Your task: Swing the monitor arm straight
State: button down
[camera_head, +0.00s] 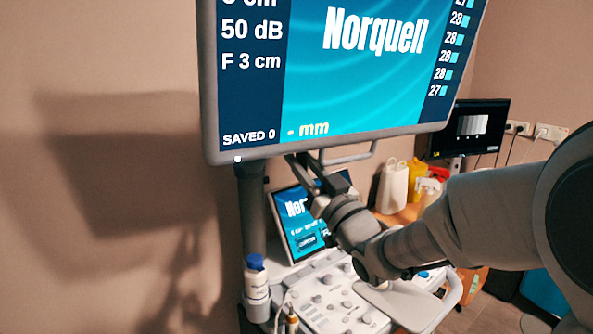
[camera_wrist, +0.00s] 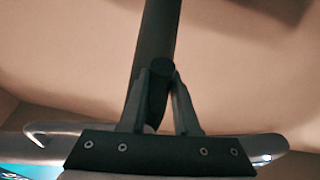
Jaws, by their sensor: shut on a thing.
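The large monitor (camera_head: 300,75) fills the upper middle of the head view, with a thin grey handle (camera_head: 352,156) under its lower edge. A dark upright post (camera_head: 256,205) stands below its left end. My gripper (camera_head: 300,163) is at the monitor's lower edge, left of the visible handle part. In the wrist view, the gripper's fingers (camera_wrist: 163,78) close around a dark bar, which looks like part of the monitor arm (camera_wrist: 158,35). The exact contact is partly hidden. The handle's end (camera_wrist: 38,132) shows at the left there, apart from the fingertips.
Below are the scanner's control panel (camera_head: 335,300), a small touch screen (camera_head: 297,215) and a white bottle with a blue cap (camera_head: 256,280). Jugs (camera_head: 392,187) and a second monitor (camera_head: 468,128) stand behind. The wall is close on the left.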

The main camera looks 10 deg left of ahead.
jog(key=w+d+n+g+y+b, duration=0.1)
jog(key=w+d, duration=0.4)
jog(key=w, duration=0.2)
jog(key=shift+d+g+y+b, duration=0.3)
jog(key=shift+d+y+b, duration=0.05)
jog(key=shift+y, duration=0.05)
jog(key=c, duration=0.7)
grip_release()
jog(key=shift+s+a, duration=0.1)
jog(key=shift+o, duration=0.2)
jog(key=b+v, duration=0.1)
jog(key=v, duration=1.6)
jog(key=shift+s, duration=0.2)
jog(key=shift+w+r, duration=0.1)
